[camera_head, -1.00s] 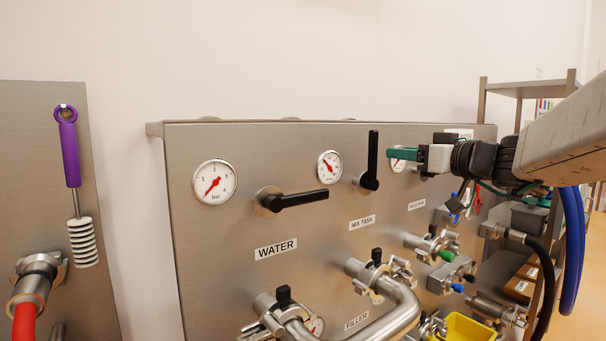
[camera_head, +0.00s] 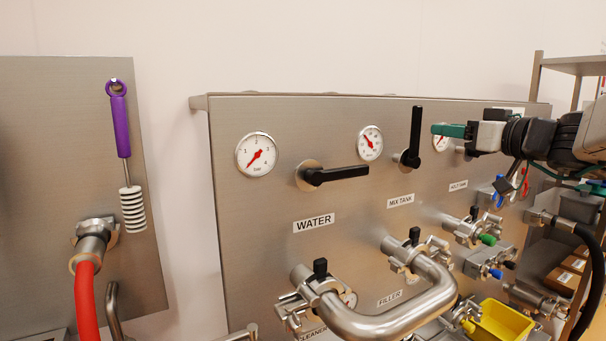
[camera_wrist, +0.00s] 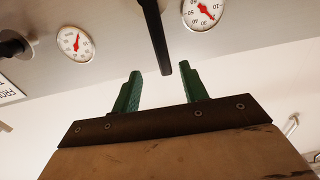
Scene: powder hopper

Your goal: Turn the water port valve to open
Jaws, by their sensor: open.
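The water port valve has a black lever (camera_head: 336,175) on a round steel hub, above the WATER label (camera_head: 314,223). The lever lies nearly level and points right. Above the MIX TANK label (camera_head: 400,201), another black lever (camera_head: 415,137) stands upright. My gripper (camera_head: 448,130) has green fingers and is at the right of this upright lever, in front of a gauge. In the wrist view, my gripper (camera_wrist: 161,88) is open and empty, its two green fingers apart. A black lever (camera_wrist: 155,35) shows just beyond and between the fingertips; I cannot tell for sure which one.
A bent steel pipe (camera_head: 385,315) and clamps stick out below the labels. Gauges sit along the panel top, one (camera_head: 256,154) left of the water lever. A purple-handled brush (camera_head: 121,126) and red hose (camera_head: 87,303) are at left. A yellow bin (camera_head: 500,326) is low right.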

